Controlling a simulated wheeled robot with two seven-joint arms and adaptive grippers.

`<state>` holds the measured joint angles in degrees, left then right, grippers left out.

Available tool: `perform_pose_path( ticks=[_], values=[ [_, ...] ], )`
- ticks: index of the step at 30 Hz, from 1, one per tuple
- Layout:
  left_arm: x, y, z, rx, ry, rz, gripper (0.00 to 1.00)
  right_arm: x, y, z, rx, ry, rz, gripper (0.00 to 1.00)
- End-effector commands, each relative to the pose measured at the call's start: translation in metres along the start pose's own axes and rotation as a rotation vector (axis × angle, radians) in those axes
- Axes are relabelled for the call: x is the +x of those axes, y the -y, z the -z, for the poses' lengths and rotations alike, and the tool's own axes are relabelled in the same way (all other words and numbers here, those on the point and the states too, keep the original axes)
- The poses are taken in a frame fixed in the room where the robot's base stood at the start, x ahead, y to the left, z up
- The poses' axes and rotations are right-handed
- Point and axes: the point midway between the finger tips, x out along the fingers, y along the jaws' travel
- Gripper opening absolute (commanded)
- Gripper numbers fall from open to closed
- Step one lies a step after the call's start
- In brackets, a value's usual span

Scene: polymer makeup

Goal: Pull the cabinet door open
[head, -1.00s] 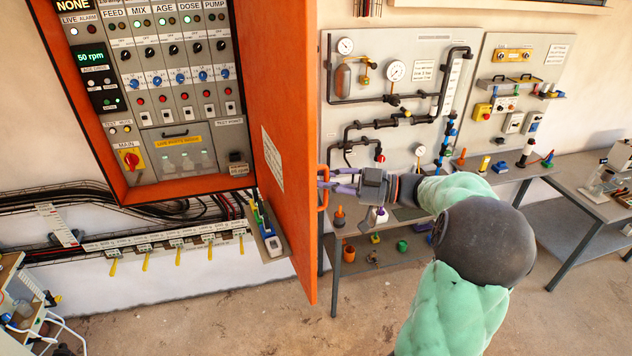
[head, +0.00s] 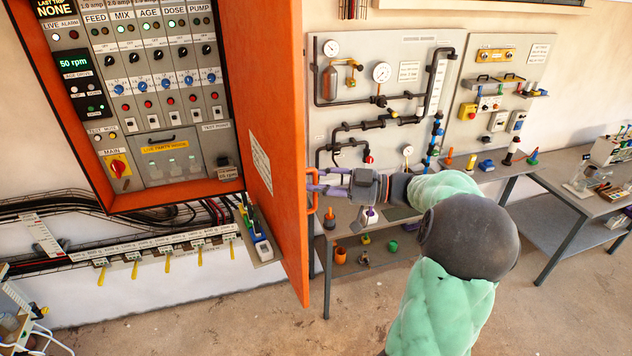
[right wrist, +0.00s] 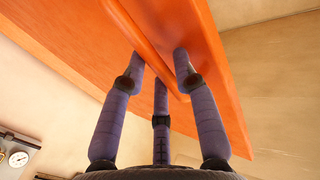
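The cabinet's orange door (head: 272,120) stands swung wide out from the cabinet frame (head: 75,110), and the inside panel shows. An orange bar handle (head: 313,190) is on the door's outer face near its free edge. My right gripper (head: 316,184), with purple fingers, is at this handle from the right. In the right wrist view the fingers (right wrist: 160,68) lie on both sides of the handle bar (right wrist: 128,28) and appear closed on it; exact contact is partly hidden. The door face (right wrist: 75,35) fills the upper part there. My left gripper is not in view.
A grey bench (head: 400,215) with small coloured parts and a pipe panel (head: 400,75) stand right of the door. Cables and a rail with yellow tags (head: 165,245) run below the cabinet. The floor (head: 230,325) under the door is clear.

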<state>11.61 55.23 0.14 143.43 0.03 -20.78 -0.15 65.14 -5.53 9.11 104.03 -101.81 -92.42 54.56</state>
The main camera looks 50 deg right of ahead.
Motion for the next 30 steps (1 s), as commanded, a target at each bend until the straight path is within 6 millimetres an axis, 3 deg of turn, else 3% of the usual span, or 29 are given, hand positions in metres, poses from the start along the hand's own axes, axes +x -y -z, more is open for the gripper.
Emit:
perform_pose_path(
  ticks=[18,30],
  values=[
    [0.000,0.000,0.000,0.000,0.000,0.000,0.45,-0.103,-0.002,0.001,-0.002,0.000,-0.004,0.30],
    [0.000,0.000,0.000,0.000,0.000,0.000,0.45,-0.117,-0.001,0.001,-0.002,-0.001,-0.001,0.30]
  ],
)
